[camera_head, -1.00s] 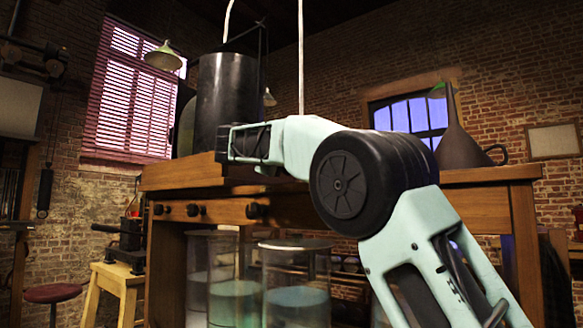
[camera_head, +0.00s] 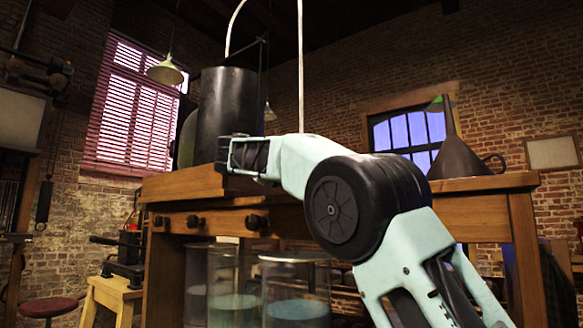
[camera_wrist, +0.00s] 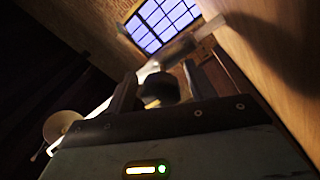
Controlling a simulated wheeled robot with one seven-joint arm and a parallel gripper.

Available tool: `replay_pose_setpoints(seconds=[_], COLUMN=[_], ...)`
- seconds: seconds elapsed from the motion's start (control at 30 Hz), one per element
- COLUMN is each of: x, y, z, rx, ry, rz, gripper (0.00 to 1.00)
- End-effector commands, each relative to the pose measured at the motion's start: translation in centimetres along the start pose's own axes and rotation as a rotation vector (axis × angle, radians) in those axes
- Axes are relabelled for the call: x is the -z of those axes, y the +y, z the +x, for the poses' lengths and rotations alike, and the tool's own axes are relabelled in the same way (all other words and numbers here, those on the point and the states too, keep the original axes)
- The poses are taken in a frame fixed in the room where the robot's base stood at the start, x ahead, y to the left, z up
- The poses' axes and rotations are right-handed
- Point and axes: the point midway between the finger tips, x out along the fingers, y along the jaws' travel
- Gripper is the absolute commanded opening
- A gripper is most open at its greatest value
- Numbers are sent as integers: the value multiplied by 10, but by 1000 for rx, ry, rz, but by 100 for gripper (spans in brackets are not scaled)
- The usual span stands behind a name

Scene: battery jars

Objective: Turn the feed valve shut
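My gripper (camera_wrist: 162,88) shows in the wrist view with its two dark fingers apart. A dark, rounded knob-like piece (camera_wrist: 159,90) shows between them; I cannot tell whether it is the feed valve or whether the fingers touch it. In the head view my gripper's end (camera_head: 243,155) is over the bench's front edge, in front of the black tank (camera_head: 226,110). Its fingers are hard to make out there. Dark round knobs (camera_head: 256,222) sit along the bench front, below my gripper. I cannot pick out the feed valve for certain.
The wooden bench (camera_head: 475,212) has glass jars (camera_head: 296,295) with pale liquid beneath it. A dark funnel-shaped can (camera_head: 458,158) stands at its right end. A pale hose (camera_head: 301,60) hangs above. A wooden stand (camera_head: 113,296) and red stool (camera_head: 48,307) are at left.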

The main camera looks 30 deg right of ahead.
Motion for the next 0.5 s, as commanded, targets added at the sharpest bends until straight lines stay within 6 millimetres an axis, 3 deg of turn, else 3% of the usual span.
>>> replay_pose_setpoints(seconds=[0.27, 0.5], x=[0, 0], y=[-2, -2], z=[-9, -55], rx=[2, 4], ry=[1, 6], rz=[-1, 1], gripper=[55, 55])
